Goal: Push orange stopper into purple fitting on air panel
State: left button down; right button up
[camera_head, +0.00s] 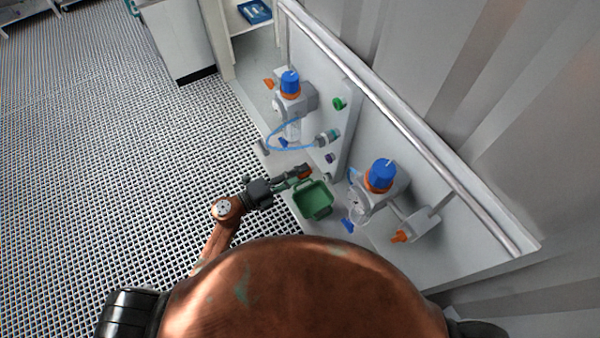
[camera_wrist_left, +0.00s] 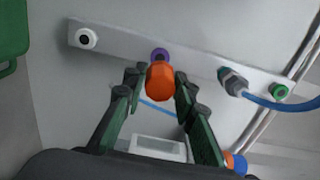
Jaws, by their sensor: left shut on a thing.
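My left gripper (camera_head: 303,173) is shut on the orange stopper (camera_head: 306,174), above the green bin. In the left wrist view the stopper (camera_wrist_left: 160,82) sits between the two fingertips (camera_wrist_left: 160,84). The purple fitting (camera_head: 330,158) is on the upright air panel (camera_head: 350,120); in the head view it is up and right of the stopper, with a gap between them. In the wrist view the purple fitting (camera_wrist_left: 160,54) shows just above the stopper, which covers its lower edge. My right gripper is not in view.
A green bin (camera_head: 313,199) stands below the left gripper. A green fitting (camera_head: 339,103) and a connector with a blue hose (camera_head: 327,137) are on the panel near the purple fitting. Blue-knobbed regulators (camera_head: 290,84) (camera_head: 380,176) stand on both sides.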

aim_at(327, 159)
pick_arm(q)
jog(key=shift+d, duration=0.1)
jog(key=x, duration=0.5)
jog(key=shift+w+d, duration=0.2)
dwell(2.5)
jog(key=shift+w+d, duration=0.35)
jog(key=shift+d, duration=0.1)
dwell(0.5)
jog(key=c, duration=1.5)
grip_release()
